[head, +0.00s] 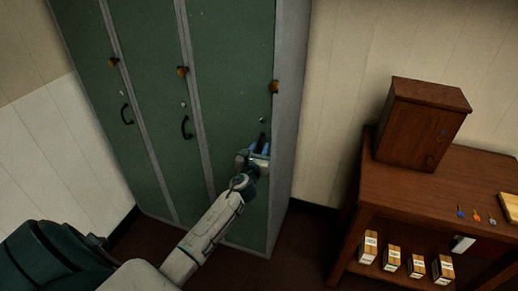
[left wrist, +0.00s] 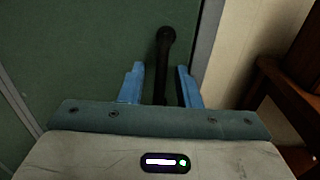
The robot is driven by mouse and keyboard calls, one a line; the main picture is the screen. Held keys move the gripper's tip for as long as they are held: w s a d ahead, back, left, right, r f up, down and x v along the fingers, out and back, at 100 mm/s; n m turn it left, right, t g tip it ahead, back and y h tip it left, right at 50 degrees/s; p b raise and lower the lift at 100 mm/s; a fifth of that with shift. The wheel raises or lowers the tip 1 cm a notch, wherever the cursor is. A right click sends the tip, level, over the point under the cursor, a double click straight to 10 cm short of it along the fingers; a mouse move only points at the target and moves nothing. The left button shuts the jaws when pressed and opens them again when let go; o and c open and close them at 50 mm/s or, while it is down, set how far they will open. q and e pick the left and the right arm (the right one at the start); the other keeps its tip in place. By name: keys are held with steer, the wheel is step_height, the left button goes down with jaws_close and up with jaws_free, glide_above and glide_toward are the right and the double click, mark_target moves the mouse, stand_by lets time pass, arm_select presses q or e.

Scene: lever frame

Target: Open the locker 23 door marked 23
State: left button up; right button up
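A green metal locker with three doors stands in the left half of the head view. The rightmost door (head: 232,70) has my left gripper (head: 260,148) in front of its handle. The number 23 cannot be read on any door. In the left wrist view the dark handle (left wrist: 164,50) stands between the two blue fingers of my left gripper (left wrist: 161,85). The fingers are apart, with a gap on each side of the handle. The handle's lower end is hidden behind the gripper body. The rightmost door looks closed. My right gripper is not in view.
The other two doors have dark handles (head: 186,127) and brown tags (head: 182,71). A wooden table (head: 400,190) with a small brown cabinet (head: 420,125) stands at the right. Several small boxes (head: 392,257) sit on its lower shelf. Floor is free between locker and table.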

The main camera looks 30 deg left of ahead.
arm_select(q)
jaws_close()
steer(key=shift+s, duration=0.1)
